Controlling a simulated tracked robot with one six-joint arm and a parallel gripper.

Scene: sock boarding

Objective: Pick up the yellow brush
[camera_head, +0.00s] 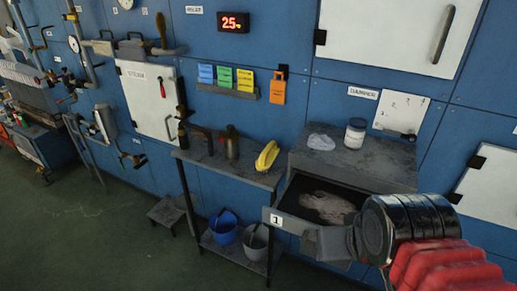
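The yellow brush (267,155) lies on the right end of a narrow dark side table (215,165), near the edge beside the drawer cabinet. Nothing touches or covers it from this view. My gripper (333,243) comes in from the bottom right, behind my black and red arm links. It is at the front of the open drawer (285,221), right of and nearer than the brush, and clearly apart from it. Its fingers are mostly hidden, and I cannot tell whether they touch the drawer.
The open drawer, labelled 1, holds a crumpled pale cloth (328,207). On the grey cabinet top stand a white jar (355,133) and a pale lump (321,142). A dark bottle (232,143) stands left of the brush. Blue (223,226) and grey (255,242) buckets sit below.

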